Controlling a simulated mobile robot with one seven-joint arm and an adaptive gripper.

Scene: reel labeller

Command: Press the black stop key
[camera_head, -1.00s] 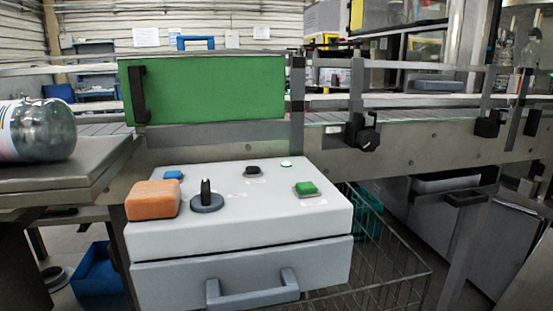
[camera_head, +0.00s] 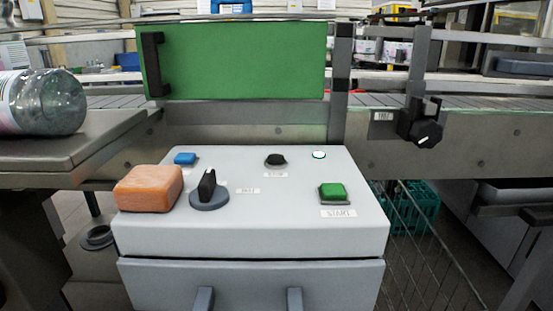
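The black stop key (camera_head: 275,160) is a small dark button at the back middle of the light grey control box (camera_head: 260,231). A white label sits just in front of it, its lettering too small to read surely. A green key (camera_head: 332,192) labelled START is at the right of the box top. A blue key (camera_head: 185,158) is at the back left. A black rotary knob (camera_head: 207,188) stands between the orange block and the label at the middle. My gripper is not in view.
An orange block (camera_head: 149,188) lies on the box's left edge. A white lamp (camera_head: 319,154) is at the back right. Behind stands a green panel (camera_head: 240,61) with a black handle. A bottle (camera_head: 42,102) lies on the metal table at left. A black clamp knob (camera_head: 426,132) is on the conveyor rail.

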